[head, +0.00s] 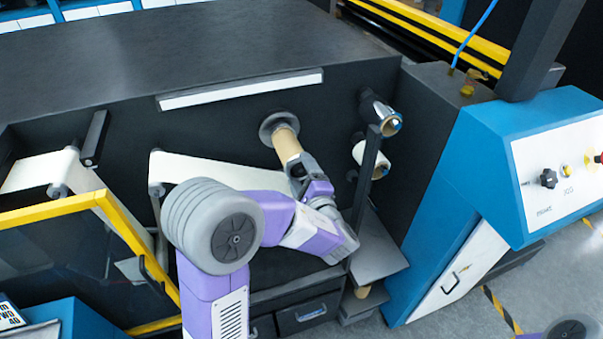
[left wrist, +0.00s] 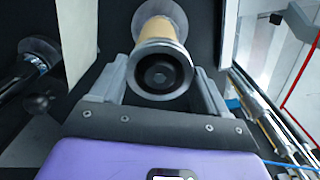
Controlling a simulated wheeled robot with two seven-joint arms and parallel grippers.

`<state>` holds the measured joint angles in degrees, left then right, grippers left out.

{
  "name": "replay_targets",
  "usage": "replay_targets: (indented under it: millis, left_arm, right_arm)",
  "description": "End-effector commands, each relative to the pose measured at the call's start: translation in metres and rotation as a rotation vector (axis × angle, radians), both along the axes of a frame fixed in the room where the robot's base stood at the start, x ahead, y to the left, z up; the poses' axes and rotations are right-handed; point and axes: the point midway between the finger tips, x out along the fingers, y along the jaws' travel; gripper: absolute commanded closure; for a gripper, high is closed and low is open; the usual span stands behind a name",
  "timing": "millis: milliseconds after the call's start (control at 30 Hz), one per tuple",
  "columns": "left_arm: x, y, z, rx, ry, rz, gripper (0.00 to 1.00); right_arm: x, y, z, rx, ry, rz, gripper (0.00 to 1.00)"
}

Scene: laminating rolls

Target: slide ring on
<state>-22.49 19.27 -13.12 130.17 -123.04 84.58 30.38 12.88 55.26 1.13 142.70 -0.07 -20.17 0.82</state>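A tan cardboard core (head: 287,146) sticks out of a round metal flange (head: 268,124) on the dark machine front. In the left wrist view the core (left wrist: 154,38) shows behind a silver ring (left wrist: 140,58) with a dark round centre. The ring is at the core's near end, roughly in line with it. How far it sits over the spindle cannot be told. My left gripper (head: 299,170) is at the core's free end. In the left wrist view its fingers (left wrist: 163,75) flank the ring and appear to touch both sides. My right gripper is out of view.
A metal-ended roller (head: 381,117) and a white roll (head: 371,160) stick out to the right. A white web (head: 215,170) runs left of the core. A grey shelf (head: 378,257) lies below right. A yellow-framed guard (head: 120,235) stands at the left.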

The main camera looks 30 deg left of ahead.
Motion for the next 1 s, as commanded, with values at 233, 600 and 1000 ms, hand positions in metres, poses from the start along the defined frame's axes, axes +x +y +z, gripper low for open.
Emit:
replay_targets:
  millis: [233,600,1000]
  left_arm:
    - [0.000,0.000,0.000,0.000,0.000,0.000,0.00]
    - [-0.017,-0.021,0.000,0.001,0.001,-0.005,0.00]
    - [-0.049,-0.057,0.000,0.000,0.000,-0.001,0.00]
  right_arm:
    - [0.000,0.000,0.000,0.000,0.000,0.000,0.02]
    - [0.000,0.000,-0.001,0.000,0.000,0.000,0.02]
    - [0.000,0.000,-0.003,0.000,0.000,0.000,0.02]
